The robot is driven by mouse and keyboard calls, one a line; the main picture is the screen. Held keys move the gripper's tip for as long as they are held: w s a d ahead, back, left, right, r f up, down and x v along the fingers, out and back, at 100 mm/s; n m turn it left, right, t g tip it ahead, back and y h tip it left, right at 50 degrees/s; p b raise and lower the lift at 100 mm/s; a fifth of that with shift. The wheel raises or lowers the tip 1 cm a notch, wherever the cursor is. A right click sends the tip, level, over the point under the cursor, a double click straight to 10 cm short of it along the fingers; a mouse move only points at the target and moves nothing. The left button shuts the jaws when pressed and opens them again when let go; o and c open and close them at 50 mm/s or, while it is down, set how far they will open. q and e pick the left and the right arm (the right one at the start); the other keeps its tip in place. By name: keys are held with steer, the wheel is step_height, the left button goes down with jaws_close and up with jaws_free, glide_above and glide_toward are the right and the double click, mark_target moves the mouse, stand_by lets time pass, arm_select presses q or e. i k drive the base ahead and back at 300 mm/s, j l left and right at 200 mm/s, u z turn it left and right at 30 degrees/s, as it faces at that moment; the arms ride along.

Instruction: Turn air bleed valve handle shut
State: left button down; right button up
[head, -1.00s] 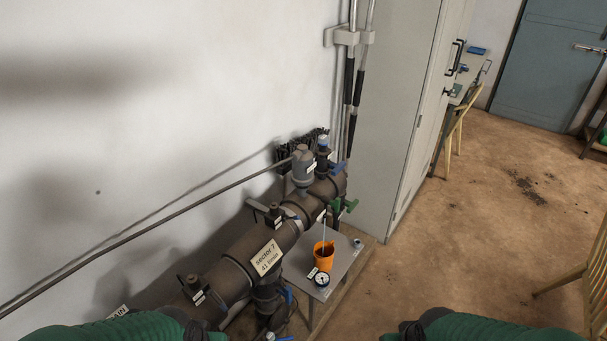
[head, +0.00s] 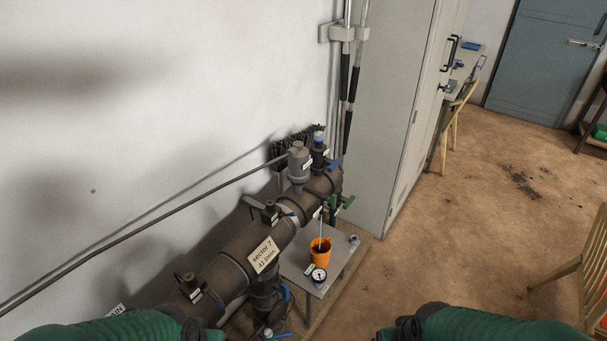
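The irrigation manifold (head: 228,257) is a thick brown pipe along the wall, with a "sector 7" label. Several valve handles show on it: a green one (head: 346,202) and a blue one (head: 334,163) near the far end, and a blue one (head: 283,335) at the bottom edge. I cannot tell from their tags which is the air bleed valve. A grey domed fitting (head: 299,166) stands upright on the pipe. My two green-sleeved arms reach in at the bottom left and bottom right. Neither gripper's fingers show clearly, and both arms are apart from the manifold's far end.
A small grey table (head: 325,287) beside the pipe holds an orange cup (head: 320,254) and a round gauge (head: 318,275). A tall grey cabinet (head: 385,110) stands beyond it. A wooden chair (head: 570,270) is at right. The floor between is open.

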mark_target(332, 200)
steer(key=i+l+u, duration=0.55)
steer(key=i+l, duration=0.15)
steer(key=l, duration=0.15)
